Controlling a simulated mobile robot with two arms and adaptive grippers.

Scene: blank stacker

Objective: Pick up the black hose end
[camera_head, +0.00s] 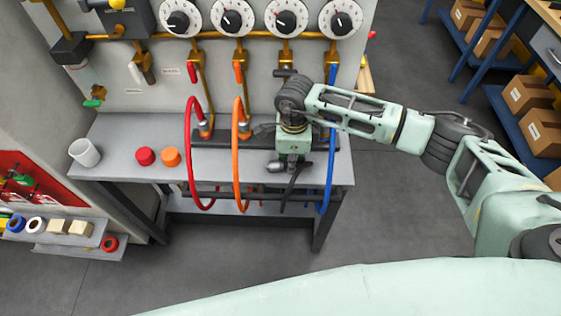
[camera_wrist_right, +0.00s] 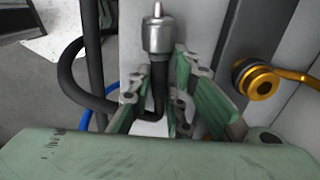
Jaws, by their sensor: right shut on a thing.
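The black hose (camera_head: 291,188) hangs below my right gripper (camera_head: 289,162), at the front edge of the grey bench. In the right wrist view, the black hose end has a silver metal connector (camera_wrist_right: 158,36) with a thin pointed tip. The green fingers of my right gripper (camera_wrist_right: 164,78) are shut on the hose just below this connector. My left gripper is not in view.
A red hose (camera_head: 188,150), an orange hose (camera_head: 236,150) and a blue hose (camera_head: 330,170) hang beside it. Gauges line the panel above. A white cup (camera_head: 85,153), a red cap (camera_head: 145,156) and an orange cap (camera_head: 171,157) stand at the bench's left. A brass fitting (camera_wrist_right: 257,82) is at right in the wrist view.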

